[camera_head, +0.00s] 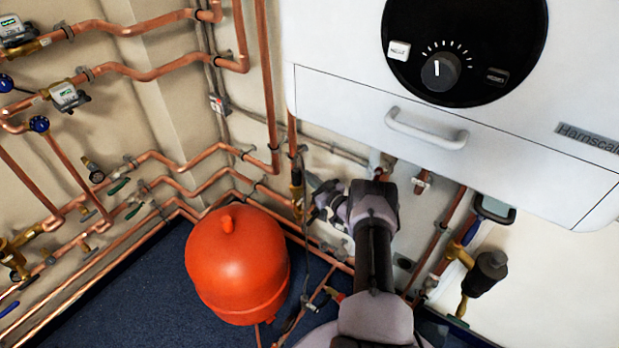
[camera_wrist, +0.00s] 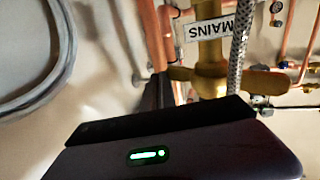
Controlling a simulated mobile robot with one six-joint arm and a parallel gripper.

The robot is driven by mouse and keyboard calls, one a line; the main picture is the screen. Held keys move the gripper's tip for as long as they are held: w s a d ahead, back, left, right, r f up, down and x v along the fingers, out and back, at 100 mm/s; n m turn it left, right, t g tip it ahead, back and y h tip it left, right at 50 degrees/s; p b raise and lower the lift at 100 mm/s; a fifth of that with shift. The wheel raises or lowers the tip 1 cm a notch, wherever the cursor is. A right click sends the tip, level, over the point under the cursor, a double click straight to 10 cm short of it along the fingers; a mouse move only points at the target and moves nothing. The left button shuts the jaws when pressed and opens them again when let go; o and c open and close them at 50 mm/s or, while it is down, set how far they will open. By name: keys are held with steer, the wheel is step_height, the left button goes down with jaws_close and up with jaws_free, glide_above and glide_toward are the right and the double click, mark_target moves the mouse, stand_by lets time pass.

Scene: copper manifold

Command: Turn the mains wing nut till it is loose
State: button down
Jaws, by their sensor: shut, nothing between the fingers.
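A brass valve (camera_wrist: 210,52) shows in the wrist view beside a white label (camera_wrist: 234,24) reading MAINS. The brass wing nut (camera_wrist: 264,82) is below the label, its wings spreading left and right. The dark gripper body hides what lies below it. My gripper (camera_wrist: 158,92) is shut and empty, its dark fingers just left of the wing nut's left wing. I cannot tell whether they touch it. In the head view my gripper (camera_head: 314,211) is beside brass fittings (camera_head: 297,190) under the boiler; the wing nut cannot be made out there.
A braided hose (camera_wrist: 238,45) passes in front of the label, close to the wing nut. A copper pipe (camera_wrist: 152,35) rises left of the valve. The white boiler (camera_head: 340,104) is above my arm, and a red tank (camera_head: 236,268) stands to its left.

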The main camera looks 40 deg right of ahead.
steer(key=shift+r, duration=0.1)
steer(key=s+p, duration=0.6)
steer(key=s, duration=1.1)
steer(key=shift+s+a, duration=0.3)
steer(key=shift+a, duration=0.05)
